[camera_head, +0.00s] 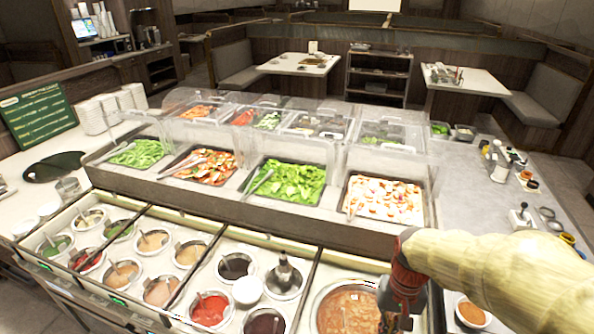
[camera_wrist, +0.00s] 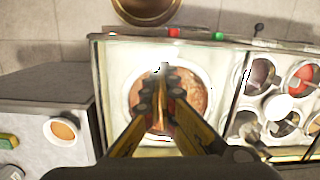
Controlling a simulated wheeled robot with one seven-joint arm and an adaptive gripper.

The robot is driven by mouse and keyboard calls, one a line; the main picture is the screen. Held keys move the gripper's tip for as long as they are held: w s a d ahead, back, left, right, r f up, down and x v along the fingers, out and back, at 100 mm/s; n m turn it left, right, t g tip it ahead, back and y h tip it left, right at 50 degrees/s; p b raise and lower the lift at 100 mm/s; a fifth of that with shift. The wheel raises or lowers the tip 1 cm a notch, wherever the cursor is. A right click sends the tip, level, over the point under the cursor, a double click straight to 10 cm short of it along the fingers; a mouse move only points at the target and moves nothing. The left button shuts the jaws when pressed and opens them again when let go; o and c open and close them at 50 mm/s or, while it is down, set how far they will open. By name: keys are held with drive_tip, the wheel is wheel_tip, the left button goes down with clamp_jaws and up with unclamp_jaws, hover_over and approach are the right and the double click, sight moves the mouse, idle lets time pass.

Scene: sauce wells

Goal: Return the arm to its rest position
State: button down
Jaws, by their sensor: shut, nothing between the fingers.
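My arm comes in from the right edge of the head view, and my gripper (camera_head: 400,312) points down at the lower right, over the front of the counter. In the wrist view my gripper (camera_wrist: 165,85) shows its two fingers close together, shut and empty. Below it is a large round pot (camera_head: 322,308) of reddish-brown soup or sauce; the pot (camera_wrist: 205,95) also shows in the wrist view, partly hidden behind the fingers. I cannot tell how high the fingertips are above the pot.
Several sauce wells (camera_head: 210,308) fill the counter left of the pot. Salad trays (camera_head: 288,182) under clear covers (camera_head: 300,140) stand behind. A small orange bowl (camera_head: 472,312) sits right of my gripper. Bottles and small dishes (camera_head: 500,165) stand on the right counter.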

drive_tip(key=s+a+r+n+t+b, duration=0.1)
drive_tip(key=s+r+t+b, duration=0.1)
drive_tip(key=r, duration=0.4)
drive_tip(key=s+a+r+n+t+b, duration=0.1)
drive_tip(key=s+r+t+b, duration=0.1)
drive_tip(key=s+r+t, duration=0.2)
wheel_tip(320, 180, up, 2)
drive_tip(key=shift+s+r+t+h, duration=0.1)
drive_tip(key=shift+s+t+h, duration=0.2)
drive_tip(key=shift+s, duration=0.55)
drive_tip(key=shift+d, duration=0.1)
